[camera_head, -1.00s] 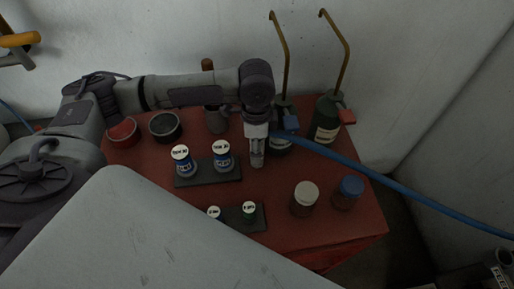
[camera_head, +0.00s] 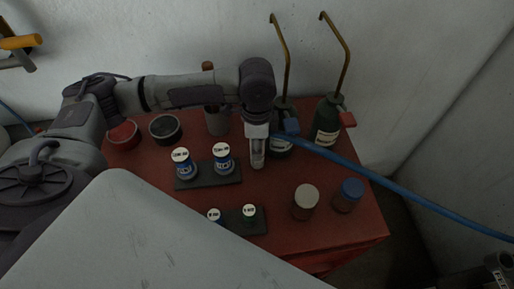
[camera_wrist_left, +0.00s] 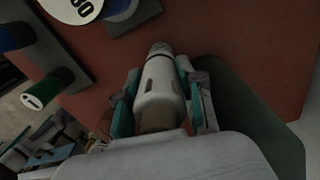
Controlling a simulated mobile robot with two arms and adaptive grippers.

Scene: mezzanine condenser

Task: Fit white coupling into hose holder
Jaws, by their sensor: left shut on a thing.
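My left gripper (camera_head: 257,160) points down over the red tabletop, in front of the green oil cans. In the left wrist view, its teal-padded fingers (camera_wrist_left: 158,110) are shut on the white coupling (camera_wrist_left: 160,82). The coupling is a pale cylinder with dark slots and a narrower grey tip pointing away from the wrist. In the head view the coupling (camera_head: 257,153) is small and partly hidden by the gripper. A blue hose (camera_head: 400,190) runs from behind the gripper to the right edge. I cannot pick out the hose holder. My right gripper is not recognisable.
The red table (camera_head: 280,225) holds blue bottles (camera_head: 186,168) on a dark tray (camera_head: 208,180), small vials on another tray (camera_head: 262,226), two jars (camera_head: 305,203) at the right, bowls and a grey mug (camera_head: 217,120). Oil cans (camera_head: 326,122) with tall spouts stand behind.

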